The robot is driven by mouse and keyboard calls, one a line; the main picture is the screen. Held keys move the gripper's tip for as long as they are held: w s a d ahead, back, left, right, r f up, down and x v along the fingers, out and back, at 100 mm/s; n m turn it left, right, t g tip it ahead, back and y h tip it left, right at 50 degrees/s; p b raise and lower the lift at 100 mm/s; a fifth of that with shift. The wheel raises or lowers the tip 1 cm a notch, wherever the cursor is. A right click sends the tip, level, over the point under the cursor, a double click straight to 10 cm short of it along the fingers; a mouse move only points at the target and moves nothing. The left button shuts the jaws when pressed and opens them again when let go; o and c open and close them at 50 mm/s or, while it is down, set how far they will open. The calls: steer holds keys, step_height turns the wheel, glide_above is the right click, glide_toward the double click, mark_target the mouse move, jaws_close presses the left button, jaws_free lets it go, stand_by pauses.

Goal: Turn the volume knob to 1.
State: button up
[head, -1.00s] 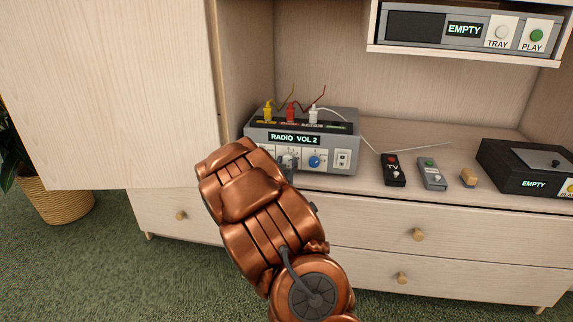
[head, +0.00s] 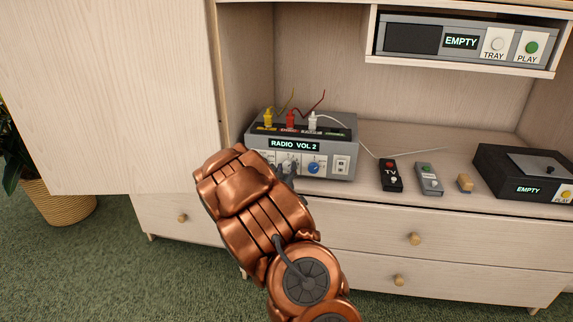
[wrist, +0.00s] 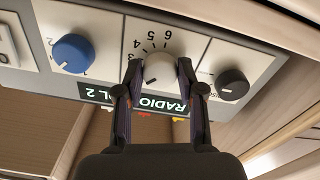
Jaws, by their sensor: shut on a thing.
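The grey radio unit (head: 345,135) stands on the cabinet shelf. Its display (head: 294,144) reads "RADIO VOL 2" and shows upside down in the wrist view (wrist: 150,103). The volume knob (wrist: 157,70) is pale, with a numbered scale around it; 3, 4, 5 and 6 are readable. My gripper (wrist: 158,76) has one finger on each side of this knob and is shut on it. In the head view my gripper (head: 286,170) is at the radio's front, and my copper arm hides part of the panel and the knob.
A blue knob (wrist: 72,53) and a black knob (wrist: 233,84) flank the volume knob closely. Yellow, red and white plugs (head: 291,119) with wires stand on the radio. A TV remote (head: 390,175), a grey remote (head: 428,178) and a black player (head: 530,170) lie to the right.

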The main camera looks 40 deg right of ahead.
steer(key=shift+n+p, duration=0.85)
steer(key=shift+n, duration=0.35)
steer(key=o, duration=1.1)
steer(key=shift+o, duration=0.2)
steer(key=shift+s+a, duration=0.1)
steer(key=v, duration=0.7)
steer(key=shift+a+r, duration=0.15)
